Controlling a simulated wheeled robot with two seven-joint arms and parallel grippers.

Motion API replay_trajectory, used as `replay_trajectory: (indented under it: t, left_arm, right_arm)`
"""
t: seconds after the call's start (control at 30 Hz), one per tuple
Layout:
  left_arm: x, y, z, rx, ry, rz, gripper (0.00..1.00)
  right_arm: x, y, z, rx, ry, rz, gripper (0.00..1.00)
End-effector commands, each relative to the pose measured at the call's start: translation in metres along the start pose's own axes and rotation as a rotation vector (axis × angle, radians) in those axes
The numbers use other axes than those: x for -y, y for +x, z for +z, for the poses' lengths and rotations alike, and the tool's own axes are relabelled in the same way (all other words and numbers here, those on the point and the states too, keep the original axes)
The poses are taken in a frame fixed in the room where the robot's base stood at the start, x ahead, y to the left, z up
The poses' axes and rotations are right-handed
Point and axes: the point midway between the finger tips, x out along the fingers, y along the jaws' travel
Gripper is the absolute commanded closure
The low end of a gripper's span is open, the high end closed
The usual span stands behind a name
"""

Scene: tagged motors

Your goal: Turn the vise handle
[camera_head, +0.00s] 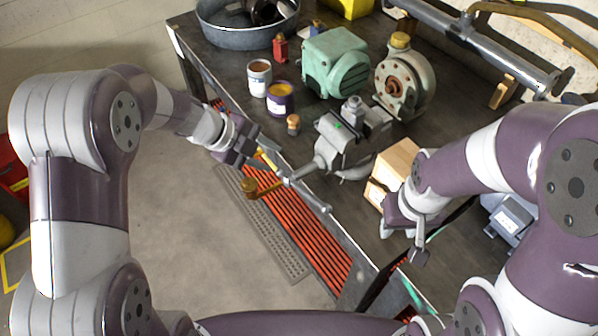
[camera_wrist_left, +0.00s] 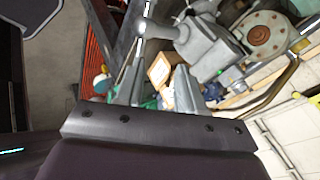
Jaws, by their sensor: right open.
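The grey vise (camera_head: 345,140) is mounted at the table's front edge. Its handle (camera_head: 312,195) is a grey bar crossing the screw end, slanting down to the right in the head view. In the left wrist view the handle bar (camera_wrist_left: 146,12) runs down toward the left finger, beside the vise (camera_wrist_left: 205,50). My left gripper (camera_head: 268,152) is near the bar's upper-left end, with its fingers apart; whether it touches the bar is unclear. The fingers also show apart in the left wrist view (camera_wrist_left: 158,90). My right gripper (camera_head: 403,240) is open and empty, right of the vise.
Two paint cans (camera_head: 259,78) (camera_head: 280,98), a green motor (camera_head: 335,62) and a round pump (camera_head: 403,82) stand behind the vise. A cardboard box (camera_head: 396,163) lies right of it. An orange grille (camera_head: 318,243) runs below the table edge.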

Motion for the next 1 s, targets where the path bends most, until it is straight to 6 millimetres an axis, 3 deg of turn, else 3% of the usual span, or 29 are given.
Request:
replay_trajectory:
  t: [0.17,0.4,0.6,0.77,1.0]
  left_arm:
    - [-0.015,0.012,-0.007,-0.058,0.085,0.087,0.62]
    - [-0.022,0.072,-0.010,-0.058,0.083,0.088,0.62]
    - [-0.024,0.112,-0.012,-0.054,0.083,0.085,0.62]
    - [-0.025,0.125,-0.012,-0.053,0.083,0.083,0.62]
    - [-0.025,0.126,-0.012,-0.052,0.082,0.083,0.62]
  right_arm:
    - [0.000,-0.003,0.000,0.001,0.000,0.000,0.57]
    - [0.000,-0.002,0.000,0.001,0.000,0.000,0.57]
    - [0.000,-0.002,0.000,0.001,0.000,0.000,0.57]
    - [0.000,-0.002,0.000,0.000,0.000,0.000,0.57]
    - [0.000,-0.002,0.000,0.001,0.000,0.000,0.57]
